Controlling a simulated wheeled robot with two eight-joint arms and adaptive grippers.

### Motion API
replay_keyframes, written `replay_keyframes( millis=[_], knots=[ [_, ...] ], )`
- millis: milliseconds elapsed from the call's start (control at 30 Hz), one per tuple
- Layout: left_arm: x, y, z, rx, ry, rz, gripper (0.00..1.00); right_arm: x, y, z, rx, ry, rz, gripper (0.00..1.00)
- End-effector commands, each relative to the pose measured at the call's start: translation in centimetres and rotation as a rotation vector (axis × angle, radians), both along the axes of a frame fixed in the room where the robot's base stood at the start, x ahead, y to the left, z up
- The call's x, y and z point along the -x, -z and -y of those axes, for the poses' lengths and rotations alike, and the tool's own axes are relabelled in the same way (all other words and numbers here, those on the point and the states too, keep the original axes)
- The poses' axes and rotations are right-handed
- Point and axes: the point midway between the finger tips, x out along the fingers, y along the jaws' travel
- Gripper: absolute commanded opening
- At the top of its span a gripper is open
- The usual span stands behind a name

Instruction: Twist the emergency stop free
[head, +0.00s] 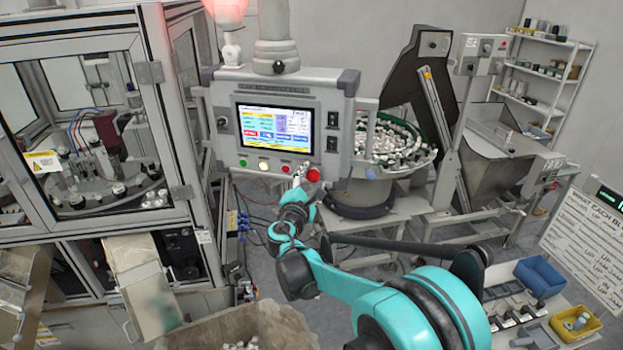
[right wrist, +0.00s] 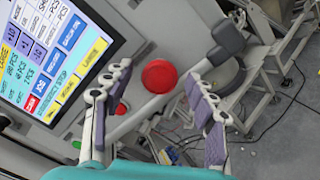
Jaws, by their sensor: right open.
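The emergency stop (head: 313,175) is a red mushroom button at the lower right of the grey control panel (head: 228,150). In the right wrist view the emergency stop (right wrist: 159,76) appears as a round red head between and beyond my fingers. My right gripper (head: 303,177) is at the panel's lower edge, close to the button. In the right wrist view my right gripper (right wrist: 156,76) is open, with one padded finger on each side of the button and nothing held. I cannot tell whether the fingers touch it. My left gripper is not in view.
The panel's lit screen (head: 274,128) is above the button, and small indicator buttons (head: 263,165) are to its left. A bowl feeder (head: 400,140) stands behind at right. An enclosed machine (head: 180,130) stands at left. A cardboard box (head: 200,335) and a blue bin (head: 540,277) are in front.

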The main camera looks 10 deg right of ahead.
Motion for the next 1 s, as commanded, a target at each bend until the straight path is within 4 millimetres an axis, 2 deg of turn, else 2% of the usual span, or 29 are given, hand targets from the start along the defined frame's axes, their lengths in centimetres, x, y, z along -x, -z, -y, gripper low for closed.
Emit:
replay_keyframes(
  millis=[233,400,433,767,1000],
  knots=[
    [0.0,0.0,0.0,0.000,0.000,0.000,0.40,-0.1,0.0,0.0,-0.001,0.000,0.000,0.57],
    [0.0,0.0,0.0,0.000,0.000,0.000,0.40,-0.1,0.0,0.0,-0.001,0.000,0.000,0.12],
    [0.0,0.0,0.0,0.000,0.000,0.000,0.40,-0.1,0.0,0.0,-0.001,0.000,0.000,0.07],
    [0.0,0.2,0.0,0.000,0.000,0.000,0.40,-0.1,0.1,0.0,-0.028,0.001,0.013,0.07],
    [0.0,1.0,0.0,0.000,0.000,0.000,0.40,0.0,0.2,0.1,-0.140,0.001,0.071,0.07]
  ],
)
